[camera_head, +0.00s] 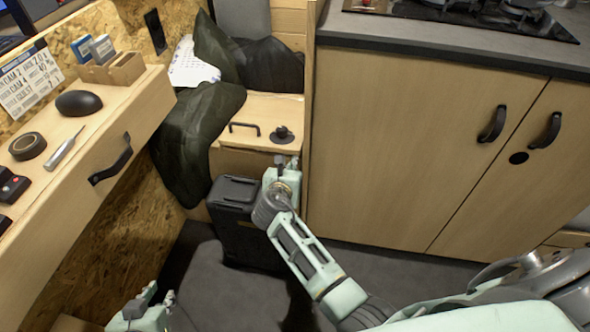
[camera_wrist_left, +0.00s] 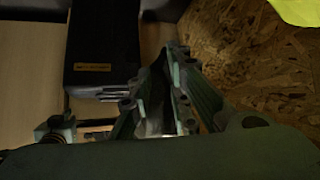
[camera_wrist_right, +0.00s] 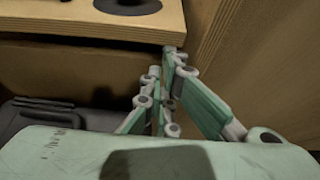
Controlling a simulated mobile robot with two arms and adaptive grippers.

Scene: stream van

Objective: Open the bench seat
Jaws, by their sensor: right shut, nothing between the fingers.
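The bench seat lid (camera_head: 262,108) is a pale wooden panel lying flat and closed at the back. It carries a black bar handle (camera_head: 244,127) and a round black knob (camera_head: 282,135). In the right wrist view the lid's front edge (camera_wrist_right: 60,27) crosses the top, with part of a dark round base (camera_wrist_right: 128,5) on it. My right gripper (camera_head: 279,160) is shut and empty, just in front of and below the lid edge. My left gripper (camera_head: 160,292) is low at the bottom left, away from the bench. Its finger gap is unclear.
A black case (camera_head: 236,192) stands on the floor before the bench. Dark green cloth (camera_head: 190,145) covers the bench's left side. A desk with a drawer handle (camera_head: 111,162) is at left; a cabinet (camera_head: 400,150) with a counter closes the right. Dark floor lies between.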

